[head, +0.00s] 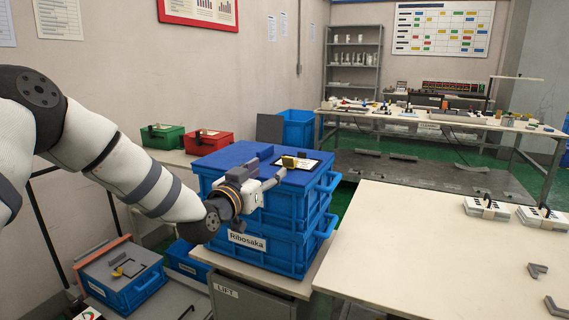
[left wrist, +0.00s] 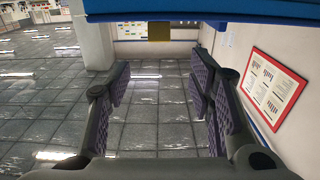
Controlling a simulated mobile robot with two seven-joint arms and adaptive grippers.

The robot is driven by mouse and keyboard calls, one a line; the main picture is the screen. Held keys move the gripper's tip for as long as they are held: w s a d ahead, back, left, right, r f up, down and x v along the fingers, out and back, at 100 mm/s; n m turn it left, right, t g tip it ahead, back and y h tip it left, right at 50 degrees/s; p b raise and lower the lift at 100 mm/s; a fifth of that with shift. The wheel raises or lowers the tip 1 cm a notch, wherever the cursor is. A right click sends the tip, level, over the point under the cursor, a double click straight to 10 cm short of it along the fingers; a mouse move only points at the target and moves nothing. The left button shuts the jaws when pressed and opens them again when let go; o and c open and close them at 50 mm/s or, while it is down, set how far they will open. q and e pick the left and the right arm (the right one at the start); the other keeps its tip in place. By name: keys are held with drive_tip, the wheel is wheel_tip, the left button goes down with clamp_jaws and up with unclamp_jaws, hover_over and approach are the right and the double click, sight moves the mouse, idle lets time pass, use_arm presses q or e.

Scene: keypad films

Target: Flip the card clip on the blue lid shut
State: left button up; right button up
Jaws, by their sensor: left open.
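The blue lid (head: 235,156) lies on top of a stack of blue crates in the head view. A small yellow card clip (head: 289,161) stands up on the lid beside a white card (head: 305,168). My left gripper (head: 278,178) is at the lid's near edge, just short of the clip, and holds nothing. In the left wrist view its two fingers (left wrist: 159,85) are spread wide with floor showing between them. A blue edge (left wrist: 210,10) crosses the top there, with a yellow piece (left wrist: 158,31) below it, beyond the fingers. My right gripper is not in view.
The crate stack, labelled Ribosaka (head: 246,241), stands on a lift table. Red (head: 207,143) and green (head: 162,137) boxes stand behind my left arm. A smaller blue crate (head: 125,290) is low at left.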

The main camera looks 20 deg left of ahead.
sight(287, 159)
use_arm(q)
drive_tip(key=w, duration=0.3)
drive_tip(key=w+b, duration=0.1)
drive_tip(key=w, duration=0.2)
drive_tip(key=w+f, duration=0.1)
drive_tip(key=w, duration=0.2)
drive_tip(key=shift+w+d+b, duration=0.1)
drive_tip(key=shift+d+b, duration=0.15)
drive_tip(key=shift+b, duration=0.15)
drive_tip(key=shift+w+r, duration=0.1)
drive_tip(key=shift+w, duration=0.15)
drive_tip(key=shift+r, duration=0.1)
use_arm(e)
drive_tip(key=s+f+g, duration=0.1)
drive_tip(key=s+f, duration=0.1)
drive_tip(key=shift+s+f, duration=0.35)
use_arm(q)
drive_tip(key=shift+c, duration=0.3)
